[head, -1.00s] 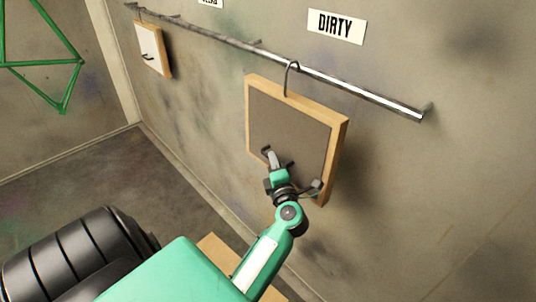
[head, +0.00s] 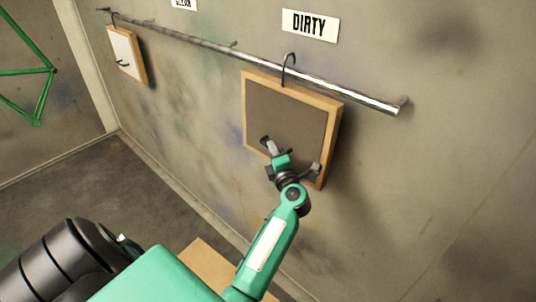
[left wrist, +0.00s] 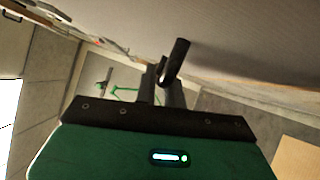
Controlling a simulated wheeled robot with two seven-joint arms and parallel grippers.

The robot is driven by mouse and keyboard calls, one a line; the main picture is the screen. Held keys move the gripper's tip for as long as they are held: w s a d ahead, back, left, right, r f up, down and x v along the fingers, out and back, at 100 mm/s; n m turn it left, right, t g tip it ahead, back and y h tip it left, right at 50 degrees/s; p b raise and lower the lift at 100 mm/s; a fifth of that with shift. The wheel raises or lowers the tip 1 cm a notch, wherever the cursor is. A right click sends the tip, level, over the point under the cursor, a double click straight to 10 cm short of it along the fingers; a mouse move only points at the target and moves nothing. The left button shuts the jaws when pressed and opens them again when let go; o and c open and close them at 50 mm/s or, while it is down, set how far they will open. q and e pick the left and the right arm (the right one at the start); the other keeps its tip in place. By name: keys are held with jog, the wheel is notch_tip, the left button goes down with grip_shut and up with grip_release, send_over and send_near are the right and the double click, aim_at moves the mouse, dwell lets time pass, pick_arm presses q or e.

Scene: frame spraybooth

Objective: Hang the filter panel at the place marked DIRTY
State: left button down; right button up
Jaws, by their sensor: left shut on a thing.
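The filter panel (head: 290,110) is a grey-brown square in a wooden frame, with a dark wire hook (head: 288,66) at its top. In the head view the hook's bend shows above the rail (head: 345,92), below the DIRTY sign (head: 310,25). I cannot tell whether the hook rests on the rail or is in front of it. My left gripper (head: 275,152) is at the lower part of the panel, shut on its dark handle. The left wrist view shows the dark handle bar (left wrist: 176,62) at the fingers. My right gripper is not in view.
A smaller white panel (head: 122,54) in a wooden frame hangs at the rail's left, near a cut-off sign (head: 184,3). A green tubular frame (head: 42,70) is at the far left. The rail right of the panel is bare.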

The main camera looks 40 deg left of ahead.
pick_arm(q)
jog(key=w+f+b, duration=0.1)
jog(key=f+b, duration=0.1)
jog(key=f, duration=0.1)
jog(key=shift+w+d, duration=0.1)
jog(key=shift+w, duration=0.25)
dwell(0.4)
jog(key=c, duration=1.4)
grip_release()
jog(key=shift+f, duration=0.1)
